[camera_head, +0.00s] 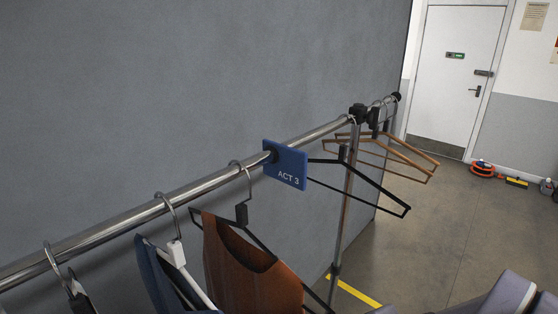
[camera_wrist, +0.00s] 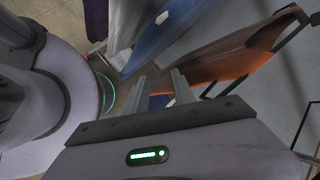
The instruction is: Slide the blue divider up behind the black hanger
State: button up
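The blue divider (camera_head: 286,168), marked ACT 3, hangs on the chrome rail (camera_head: 213,178). An empty black hanger (camera_head: 385,197) hangs to its right, beyond it along the rail; there is a gap of bare rail between them. Another black hanger (camera_head: 242,214), bearing a brown garment (camera_head: 238,262), hangs to the left of the divider. In the wrist view my gripper (camera_wrist: 159,78) is open, its two fingers apart with nothing held. The brown garment (camera_wrist: 225,58) is beyond the fingers. A small blue patch shows between the fingers; I cannot tell what it is. My gripper is outside the head view.
Blue clothing on a white hanger (camera_head: 178,254) hangs farther left. Wooden hangers (camera_head: 385,150) hang at the far end near the rail's upright (camera_head: 345,210). A grey wall panel (camera_head: 190,80) stands close behind the rail. Open floor (camera_head: 450,215) lies to the right.

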notch_tip(320, 180, up, 4)
jog(key=w+m+y+p, duration=0.1)
jog(key=m+y+p, duration=0.1)
jog(key=m+t+y+p, duration=0.55)
jog(key=m+t, duration=0.25)
jog(key=m, duration=0.4)
send_near(306, 166)
jog(key=p+x, duration=0.1)
jog(key=x, duration=1)
jog(key=shift+w+a, duration=0.2)
jog(key=shift+w, duration=0.05)
jog(key=shift+c, duration=0.2)
grip_shut()
